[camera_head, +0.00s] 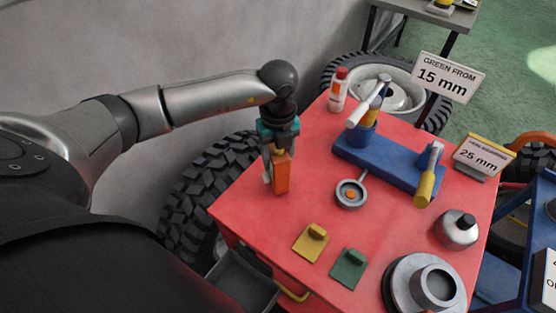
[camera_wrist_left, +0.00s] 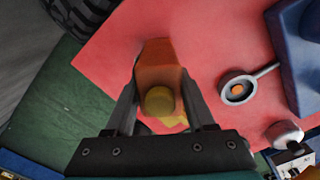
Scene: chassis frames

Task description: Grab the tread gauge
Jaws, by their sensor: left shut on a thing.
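An orange block-like thing (camera_head: 281,174), apparently the tread gauge, is upright between the fingers of my left gripper (camera_head: 273,165), over the left part of the red table top. My left gripper is shut on it. In the left wrist view the orange gauge (camera_wrist_left: 156,66) sits between both fingers (camera_wrist_left: 160,100), with a round yellowish part facing the camera. The fingers cover part of its sides. I cannot tell if its lower end touches the table. My right gripper is not in view.
The red table (camera_head: 250,215) also holds a blue tool rack (camera_head: 385,165), a round grey dish with a handle (camera_head: 350,194), yellow (camera_head: 310,243) and green (camera_head: 348,268) pieces, a bottle (camera_head: 338,90), a grey can (camera_head: 457,229) and a grey hub (camera_head: 400,285). Tyres stand around it.

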